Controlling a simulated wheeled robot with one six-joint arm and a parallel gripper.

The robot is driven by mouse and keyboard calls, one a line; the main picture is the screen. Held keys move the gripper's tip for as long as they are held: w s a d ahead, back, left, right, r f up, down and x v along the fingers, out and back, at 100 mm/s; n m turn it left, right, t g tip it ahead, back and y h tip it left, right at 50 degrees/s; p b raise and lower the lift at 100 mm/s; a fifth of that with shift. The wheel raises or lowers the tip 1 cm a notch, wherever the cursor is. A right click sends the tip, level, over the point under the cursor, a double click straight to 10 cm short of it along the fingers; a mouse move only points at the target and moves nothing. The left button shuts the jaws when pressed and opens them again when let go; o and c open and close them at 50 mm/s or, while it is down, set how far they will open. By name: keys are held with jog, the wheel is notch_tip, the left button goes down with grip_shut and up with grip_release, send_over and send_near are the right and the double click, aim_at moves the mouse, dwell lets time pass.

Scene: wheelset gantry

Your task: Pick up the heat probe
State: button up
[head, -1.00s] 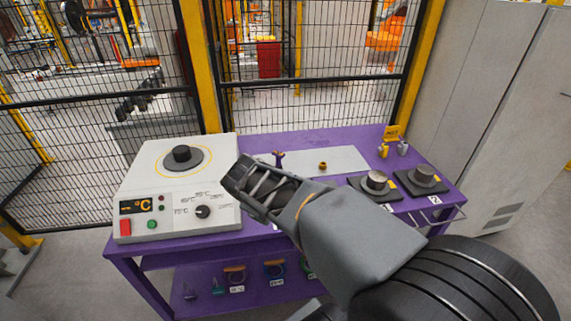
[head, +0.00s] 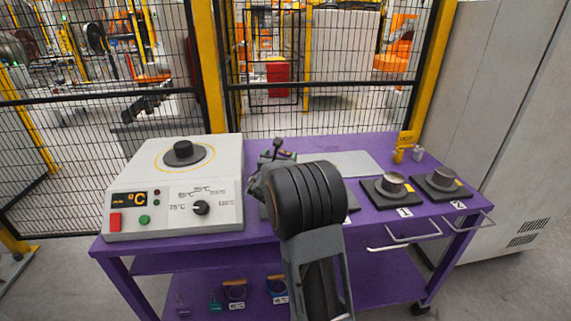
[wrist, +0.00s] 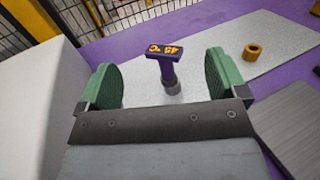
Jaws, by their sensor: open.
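The heat probe (wrist: 167,68) is a purple T-shaped tool with an orange "45 °C" readout on its head. In the wrist view it stands upright on a light grey plate (wrist: 135,54). My gripper (wrist: 164,78) is open, with a green pad on each side of the probe in the picture. I see no contact between pads and probe. In the head view my gripper (head: 267,168) is over the middle of the purple cart (head: 330,144), and my arm hides much of the plate. I cannot clearly make out the probe there.
A white heater box (head: 172,190) with a dial stands close left of my gripper. Two black stands with metal pucks, labelled 1 (head: 392,186) and 2 (head: 443,182), sit farther right. A mesh fence rises behind.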

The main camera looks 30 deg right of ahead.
notch_tip(320, 180, down, 6)
jog(key=shift+f+b, duration=0.1)
jog(key=shift+b, duration=0.3)
jog(key=shift+w+d+r, duration=0.25)
jog(key=shift+w+d, duration=0.1)
jog(key=shift+x, duration=3.25)
jog(key=shift+c, duration=0.4)
